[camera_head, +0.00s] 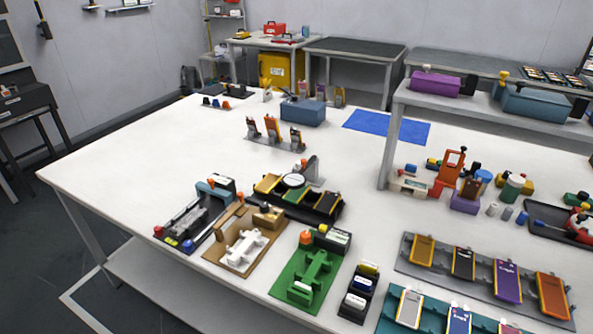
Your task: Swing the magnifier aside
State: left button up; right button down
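What looks like the magnifier (293,181) is a round pale lens with a dark rim. It sits over a black holder (327,209) with yellow and green parts near the middle of the white table. A grey upright piece (311,169) stands just behind it and seems to be its post. The lens covers part of the holder below it. I cannot tell how the lens joins the post. Neither of my grippers is in view.
Brown (234,260) and green (297,291) fixtures stand in front, a black one (191,224) to the left. A grey rack of pouch cells (480,273) lies at right, below a raised shelf (470,108). A blue mat (386,126) lies behind. The table's left part is clear.

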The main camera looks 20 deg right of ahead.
aim_at(293, 180)
jog(key=i+j+z, duration=0.15)
jog(key=i+z, duration=0.2)
jog(key=i+j+z, duration=0.2)
jog(key=z, duration=0.2)
jog(key=i+j+z, duration=0.35)
jog(key=k+l, duration=0.05)
jog(key=k, duration=0.05)
